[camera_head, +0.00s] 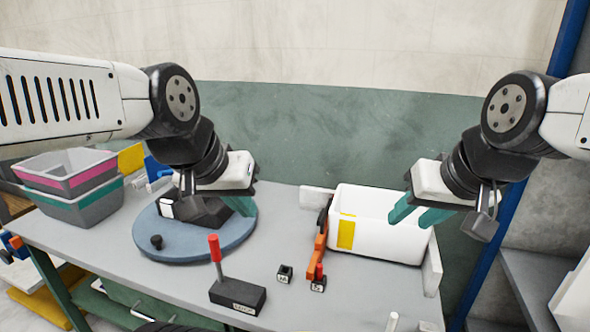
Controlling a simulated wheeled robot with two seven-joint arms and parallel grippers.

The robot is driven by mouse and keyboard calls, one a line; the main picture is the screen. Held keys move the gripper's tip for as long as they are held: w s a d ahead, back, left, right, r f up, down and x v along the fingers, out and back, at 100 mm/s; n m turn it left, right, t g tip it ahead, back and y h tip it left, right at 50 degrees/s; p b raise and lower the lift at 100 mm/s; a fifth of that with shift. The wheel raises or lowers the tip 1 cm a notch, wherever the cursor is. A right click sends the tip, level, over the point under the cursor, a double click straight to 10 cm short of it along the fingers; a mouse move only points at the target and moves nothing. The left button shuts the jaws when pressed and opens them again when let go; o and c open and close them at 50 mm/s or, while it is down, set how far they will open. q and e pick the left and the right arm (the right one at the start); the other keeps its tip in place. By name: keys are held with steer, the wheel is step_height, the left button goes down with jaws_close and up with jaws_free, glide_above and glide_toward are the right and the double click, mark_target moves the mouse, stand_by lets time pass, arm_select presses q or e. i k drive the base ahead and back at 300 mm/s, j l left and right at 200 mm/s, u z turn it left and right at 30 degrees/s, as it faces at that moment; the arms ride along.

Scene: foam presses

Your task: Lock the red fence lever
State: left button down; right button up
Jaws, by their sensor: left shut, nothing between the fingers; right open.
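A lever with a red grip (214,248) stands nearly upright on a labelled black base (238,296) at the front middle of the table. A smaller red lever (319,271) stands on a small black labelled block beside an orange piece (321,240), left of the white bin. I cannot read the labels or tell which one is the fence lever. My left gripper (241,206) is shut and empty, over the right side of the blue round plate, above and behind the larger lever.
The white bin (375,212) with a yellow patch stands at the back right, between white rails. The blue round plate (190,245) carries a dark fixture and a black knob (156,241). A small black block (285,274) sits between the levers. Grey bins (80,208) stand far left.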

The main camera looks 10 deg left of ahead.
mark_target(214, 245)
steer(key=j+u, duration=0.1)
steer(key=u, duration=0.65)
